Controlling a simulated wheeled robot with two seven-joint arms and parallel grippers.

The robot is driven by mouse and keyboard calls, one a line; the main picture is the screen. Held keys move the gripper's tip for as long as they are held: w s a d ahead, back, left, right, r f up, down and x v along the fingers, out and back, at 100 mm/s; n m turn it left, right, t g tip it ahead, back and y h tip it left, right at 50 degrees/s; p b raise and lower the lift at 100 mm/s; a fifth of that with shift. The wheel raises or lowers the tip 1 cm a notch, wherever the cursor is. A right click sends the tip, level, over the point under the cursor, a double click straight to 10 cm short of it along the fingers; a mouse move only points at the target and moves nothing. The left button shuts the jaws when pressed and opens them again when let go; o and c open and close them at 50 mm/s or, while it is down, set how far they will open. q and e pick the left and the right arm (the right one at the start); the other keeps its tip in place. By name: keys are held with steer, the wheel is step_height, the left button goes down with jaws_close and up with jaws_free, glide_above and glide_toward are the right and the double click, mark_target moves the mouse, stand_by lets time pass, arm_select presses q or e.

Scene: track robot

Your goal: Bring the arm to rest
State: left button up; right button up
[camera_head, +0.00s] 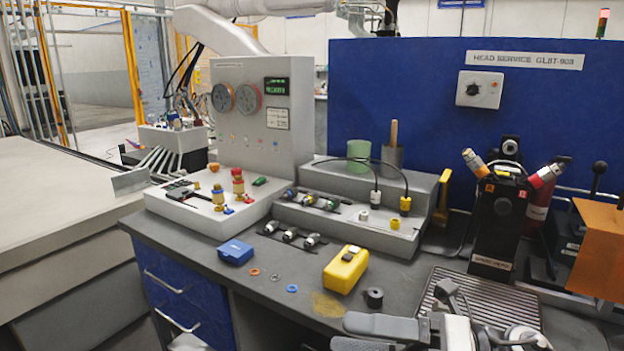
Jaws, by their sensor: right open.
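My right gripper (346,334) is at the bottom edge, low over the front of the workbench (220,285). Its two grey fingers point left and stand apart, with nothing seen between them. The lower finger is partly cut off by the picture edge. My right wrist and arm (458,332) come in from the bottom right. My left arm and gripper do not show.
A yellow box (346,269) and a black ring (374,297) lie just beyond the right gripper. A ribbed tray (490,300) is beside my right arm. A black device (500,215) and an orange box (598,250) stand to the right. Small rings and a blue box (235,252) lie left.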

steer(key=w+d+f+m+t+h, duration=0.2)
steer(key=f+m+t+h, duration=0.25)
steer(key=m+t, duration=0.6)
steer(key=w+d+f+m+t+h, duration=0.2)
steer(key=d+f+m+t+h, duration=0.25)
steer(key=m, duration=1.05)
steer(key=s+d+f+m+g+h, duration=0.1)
steer(key=s+f+m+g+h, duration=0.2)
steer(key=s+f+m, duration=0.3)
steer(key=s+d+f+m+g+h, duration=0.1)
steer(key=s+f+m+g+h, duration=0.2)
steer(key=f, duration=1.2)
steer(key=s+m+h, duration=0.1)
steer(key=s+m, duration=0.2)
steer(key=shift+s+g, duration=0.3)
